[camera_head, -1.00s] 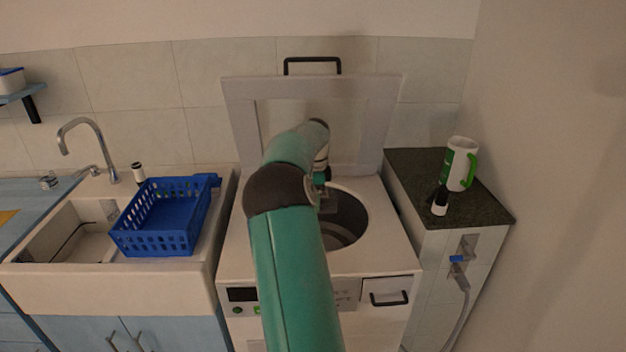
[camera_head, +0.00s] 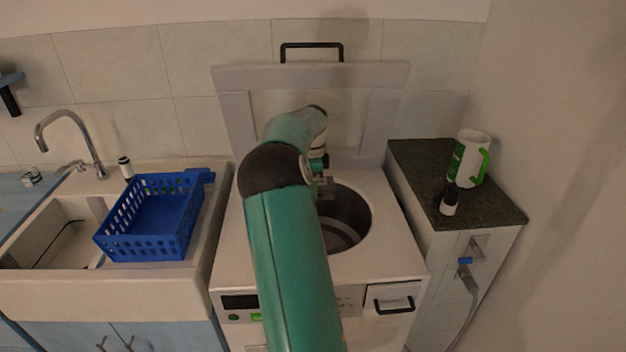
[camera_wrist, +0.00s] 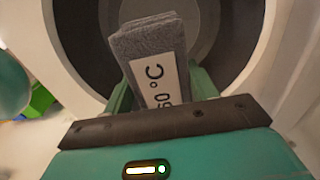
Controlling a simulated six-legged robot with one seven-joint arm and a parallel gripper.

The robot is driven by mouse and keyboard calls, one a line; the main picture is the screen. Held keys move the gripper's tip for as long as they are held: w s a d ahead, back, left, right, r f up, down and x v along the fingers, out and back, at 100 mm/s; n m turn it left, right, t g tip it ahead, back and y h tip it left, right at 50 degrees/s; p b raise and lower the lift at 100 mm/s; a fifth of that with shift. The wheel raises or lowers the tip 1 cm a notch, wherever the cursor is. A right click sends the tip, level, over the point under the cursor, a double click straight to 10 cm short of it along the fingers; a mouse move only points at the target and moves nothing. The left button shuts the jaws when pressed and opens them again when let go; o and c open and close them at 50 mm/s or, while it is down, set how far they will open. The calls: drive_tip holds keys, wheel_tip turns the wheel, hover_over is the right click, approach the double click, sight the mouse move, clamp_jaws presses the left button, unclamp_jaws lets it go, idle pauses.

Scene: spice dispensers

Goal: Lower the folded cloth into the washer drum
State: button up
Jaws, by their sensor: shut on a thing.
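The folded grey cloth (camera_wrist: 147,38) shows in the wrist view, with a white label reading "°C" and part of a number. My gripper (camera_wrist: 165,88) is shut on it, with a green finger on each side. The dark round opening of the washer drum (camera_wrist: 80,45) lies behind the cloth. In the head view the washer (camera_head: 400,262) has its lid (camera_head: 235,110) raised, and the drum (camera_head: 355,215) is open. My gripper (camera_head: 325,187) is at the drum's mouth, partly hidden by my arm. I cannot make out the cloth there or tell its depth.
A blue basket (camera_head: 150,245) sits on the sink (camera_head: 60,290) at left, with a small dark-and-white bottle (camera_head: 125,168) behind it. A wall stands close at right.

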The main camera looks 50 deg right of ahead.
drive_tip(key=shift+s+a+f, duration=0.15)
drive_tip(key=shift+f, duration=0.2)
wheel_tip(320, 180, down, 25)
drive_tip(key=shift+r, duration=0.1)
idle(1.2)
drive_tip(key=o, duration=1.2)
wheel_tip(320, 180, up, 14)
drive_tip(key=shift+f, duration=0.1)
idle(0.3)
